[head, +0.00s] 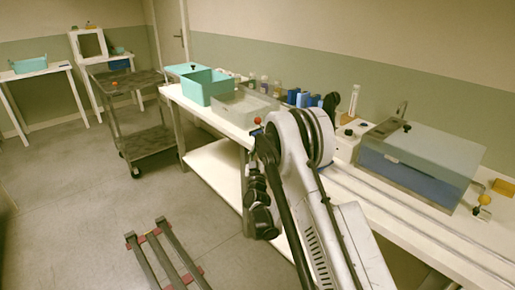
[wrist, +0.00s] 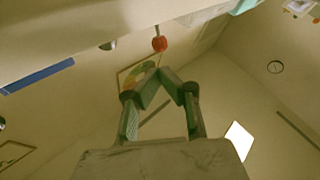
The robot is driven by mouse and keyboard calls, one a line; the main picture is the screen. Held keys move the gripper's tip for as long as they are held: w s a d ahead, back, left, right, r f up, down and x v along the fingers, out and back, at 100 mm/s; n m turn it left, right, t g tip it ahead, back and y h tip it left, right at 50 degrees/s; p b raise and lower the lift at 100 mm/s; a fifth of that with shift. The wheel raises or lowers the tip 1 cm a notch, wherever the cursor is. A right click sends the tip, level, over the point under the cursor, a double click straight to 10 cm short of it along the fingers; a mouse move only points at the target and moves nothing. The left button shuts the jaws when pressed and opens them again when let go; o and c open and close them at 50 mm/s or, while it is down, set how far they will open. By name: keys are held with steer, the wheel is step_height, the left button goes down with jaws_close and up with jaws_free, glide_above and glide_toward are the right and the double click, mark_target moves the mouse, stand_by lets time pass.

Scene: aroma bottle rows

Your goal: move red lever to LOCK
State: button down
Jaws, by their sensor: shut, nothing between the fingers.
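A red ball knob on a thin grey stem (head: 258,121) shows in the head view at the bench's front edge, just left of my arm. In the wrist view a red knob on a short grey stem (wrist: 159,44) is just above my fingertips in the picture, with a visible gap. I take it for the red lever. My gripper (wrist: 163,72) is shut and empty, its two green fingers meeting at the tips. A panel with green and yellow arcs (wrist: 137,76) is partly behind the fingers. No LOCK lettering is readable. My arm hides part of the bench in the head view.
The long white bench (head: 405,220) carries a teal bin (head: 207,87), several bottles and a clear-lidded box (head: 420,155). A dark cart (head: 135,120) with a small red knob (head: 115,84) stands at left. The grey floor (head: 75,190) beside it is mostly free.

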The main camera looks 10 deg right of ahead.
steer(key=x, duration=1.1)
steer(key=shift+b, duration=0.35)
